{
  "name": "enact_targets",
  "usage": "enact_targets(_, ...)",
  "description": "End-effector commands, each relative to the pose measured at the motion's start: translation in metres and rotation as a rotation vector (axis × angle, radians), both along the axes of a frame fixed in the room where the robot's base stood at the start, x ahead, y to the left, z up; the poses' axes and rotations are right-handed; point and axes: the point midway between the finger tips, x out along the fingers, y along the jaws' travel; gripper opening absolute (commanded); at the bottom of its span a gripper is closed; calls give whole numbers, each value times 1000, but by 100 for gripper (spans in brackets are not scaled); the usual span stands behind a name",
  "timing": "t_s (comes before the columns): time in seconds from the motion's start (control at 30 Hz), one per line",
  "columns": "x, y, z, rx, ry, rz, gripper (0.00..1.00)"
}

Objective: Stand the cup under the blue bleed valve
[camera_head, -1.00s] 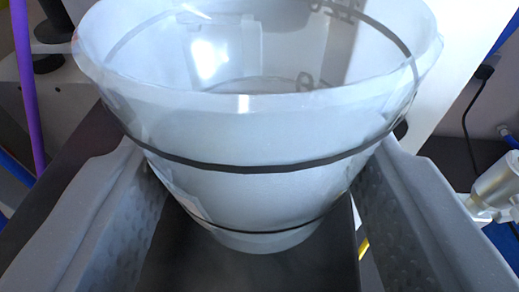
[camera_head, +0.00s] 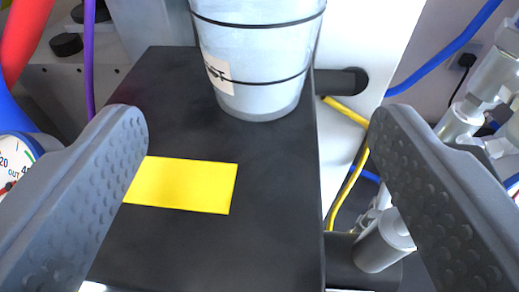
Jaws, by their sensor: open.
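The cup (camera_head: 258,62) is translucent and pale, with dark bands and a small white label. It stands upright on a black shelf (camera_head: 265,210), towards its far end, and its top is cut off by the frame edge. My gripper (camera_head: 255,150) is open and empty, its two grey fingers wide apart on the near side of the cup. Neither finger touches the cup. I cannot make out a blue bleed valve in this view.
A yellow patch (camera_head: 190,185) lies on the shelf in front of the cup. A gauge (camera_head: 16,160) and a red hose (camera_head: 24,45) are at the left. Metal fittings (camera_head: 462,118), a blue hose (camera_head: 440,55) and a yellow cable (camera_head: 350,185) are at the right.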

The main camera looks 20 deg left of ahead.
Motion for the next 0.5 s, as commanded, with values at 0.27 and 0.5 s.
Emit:
enact_targets(0.27, -31, -14, 9, 1, -2, -1, 73)
enact_targets(0.5, -39, -17, 9, 1, -1, -1, 73)
